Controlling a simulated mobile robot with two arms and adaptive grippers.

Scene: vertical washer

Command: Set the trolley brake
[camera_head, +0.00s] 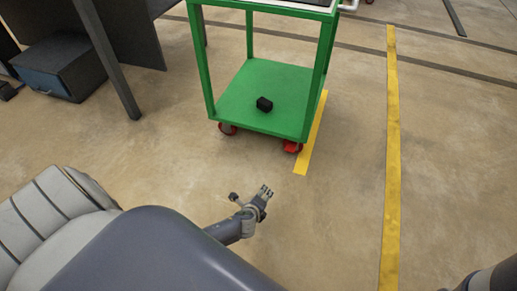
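The green trolley (265,95) stands upright on the floor at the top middle, with a lower shelf and green posts. The far casters are hidden. My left gripper (262,194) is low over the floor in front of the trolley, apart from it and nearer to me than the casters. It looks empty, but its fingers are too small to tell open from shut. My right gripper is out of view.
A dark desk with a drawer unit (62,68) stands at the upper left. Yellow floor lines (392,150) run beside the trolley and to its right. The floor between gripper and trolley is clear.

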